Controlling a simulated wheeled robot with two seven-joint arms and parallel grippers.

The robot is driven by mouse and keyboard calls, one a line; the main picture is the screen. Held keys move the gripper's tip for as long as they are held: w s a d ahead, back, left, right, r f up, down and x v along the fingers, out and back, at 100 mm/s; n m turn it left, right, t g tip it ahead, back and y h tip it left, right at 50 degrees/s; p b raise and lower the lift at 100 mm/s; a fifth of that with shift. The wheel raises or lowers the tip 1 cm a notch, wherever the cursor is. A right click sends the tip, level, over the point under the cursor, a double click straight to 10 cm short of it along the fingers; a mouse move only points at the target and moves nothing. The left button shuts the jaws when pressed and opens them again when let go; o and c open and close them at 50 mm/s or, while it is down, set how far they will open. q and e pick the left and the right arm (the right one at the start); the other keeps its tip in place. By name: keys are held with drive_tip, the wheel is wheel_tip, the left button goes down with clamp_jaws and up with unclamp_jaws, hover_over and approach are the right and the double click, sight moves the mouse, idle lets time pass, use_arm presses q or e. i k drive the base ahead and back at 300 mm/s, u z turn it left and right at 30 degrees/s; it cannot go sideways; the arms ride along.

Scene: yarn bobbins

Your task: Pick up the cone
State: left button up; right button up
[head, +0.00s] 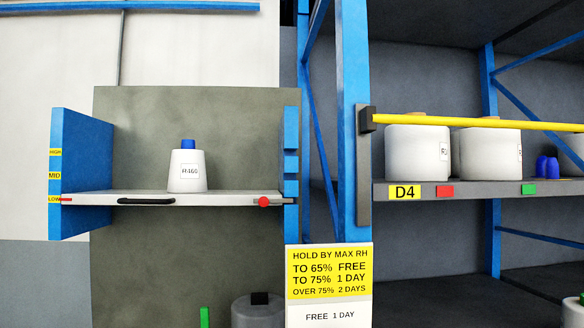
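A white cone (187,172) with a blue top and a label reading R460 stands upright on a light shelf (95,198) between two blue side panels, left of centre in the head view. It stands free, with nothing touching its sides. Neither of my grippers is in view.
A blue upright (353,150) stands right of the shelf. Beyond it, a yellow bar (470,122) crosses before large white bobbins (417,152) on the rack shelf marked D4 (405,192). A yellow sign (329,271) hangs below. A dark-topped grey bobbin (258,312) is at the bottom.

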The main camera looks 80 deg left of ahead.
sight(187, 174)
drive_tip(key=u, duration=1.85)
drive_tip(key=i, duration=0.25)
drive_tip(key=u, duration=1.5)
